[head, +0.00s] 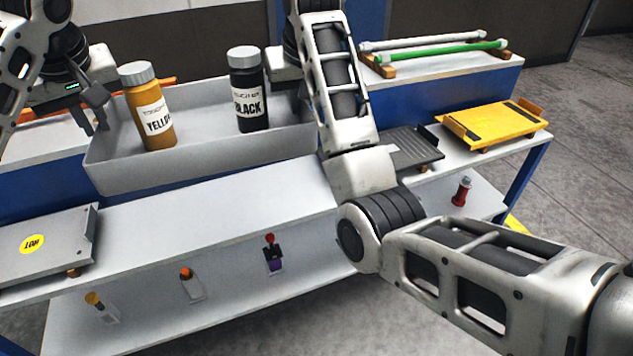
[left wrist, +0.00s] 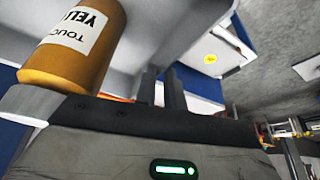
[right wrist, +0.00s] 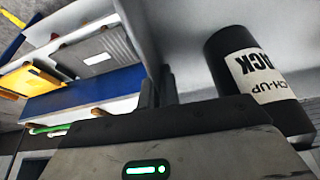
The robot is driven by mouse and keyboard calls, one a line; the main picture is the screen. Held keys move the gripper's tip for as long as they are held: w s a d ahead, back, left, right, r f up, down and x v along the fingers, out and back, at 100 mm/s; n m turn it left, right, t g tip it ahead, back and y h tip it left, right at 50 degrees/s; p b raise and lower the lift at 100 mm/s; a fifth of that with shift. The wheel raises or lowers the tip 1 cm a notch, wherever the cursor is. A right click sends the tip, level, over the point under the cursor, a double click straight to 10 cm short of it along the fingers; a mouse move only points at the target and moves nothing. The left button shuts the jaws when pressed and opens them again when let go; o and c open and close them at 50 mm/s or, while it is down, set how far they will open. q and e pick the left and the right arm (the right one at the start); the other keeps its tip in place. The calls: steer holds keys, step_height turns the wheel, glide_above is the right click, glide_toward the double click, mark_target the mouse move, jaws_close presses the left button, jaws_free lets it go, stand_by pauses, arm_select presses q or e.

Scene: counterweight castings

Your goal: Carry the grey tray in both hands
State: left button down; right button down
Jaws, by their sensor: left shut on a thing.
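The grey tray (head: 205,178) is an open, shallow box that looks level, in front of the upper bench top. A yellow bottle (head: 150,108) with a grey cap stands upright in its left part. A black bottle (head: 248,92) stands upright in its right part. My left gripper (head: 97,115) is shut on the tray's left end wall; its fingers (left wrist: 162,90) show in the left wrist view. My right gripper's fingers (right wrist: 158,88) are close together on the tray's right wall in the right wrist view. My right forearm hides that end in the head view.
A dark ribbed tray (head: 412,148) and a yellow tray (head: 492,124) lie at right. Green and white rods (head: 440,48) rest behind. The shelf's middle (head: 200,225) is clear.

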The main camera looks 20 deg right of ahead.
arm_select(q)
steer(key=shift+a+r, duration=0.1)
steer(key=shift+a, duration=0.3)
arm_select(e)
steer(key=shift+d+r, duration=0.1)
steer(key=shift+d, duration=0.15)
